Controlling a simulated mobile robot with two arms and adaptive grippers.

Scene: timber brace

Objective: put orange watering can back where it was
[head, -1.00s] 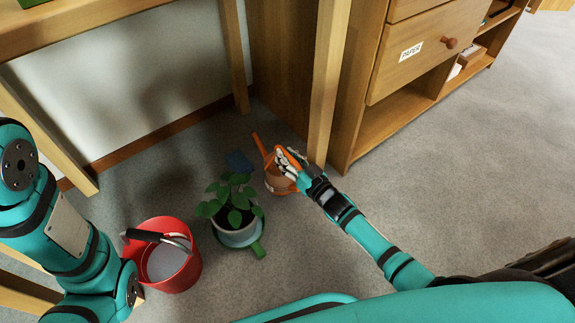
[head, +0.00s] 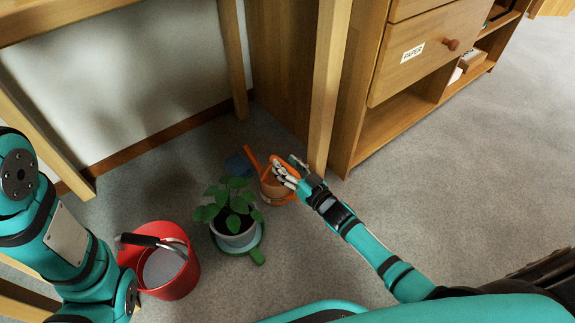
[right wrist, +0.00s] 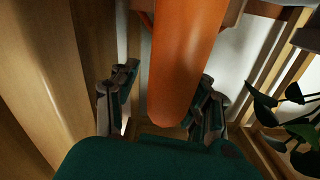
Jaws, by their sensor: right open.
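The orange watering can (head: 271,187) stands upright on the grey floor, between the potted plant (head: 236,219) and a wooden leg. Its spout points up and to the left. My right gripper (head: 285,172) is at the can's right side, its fingers spread open. In the right wrist view an orange part of the can (right wrist: 183,70), probably its handle, lies between the two open fingers (right wrist: 165,103), with gaps on both sides. The gripper hides part of the can in the head view.
A red bucket (head: 181,279) with a dark handle stands left of the plant. A small blue item (head: 238,165) lies behind the plant. The wooden leg (head: 327,110) and a drawer cabinet (head: 405,75) are close on the right. The floor farther right is clear.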

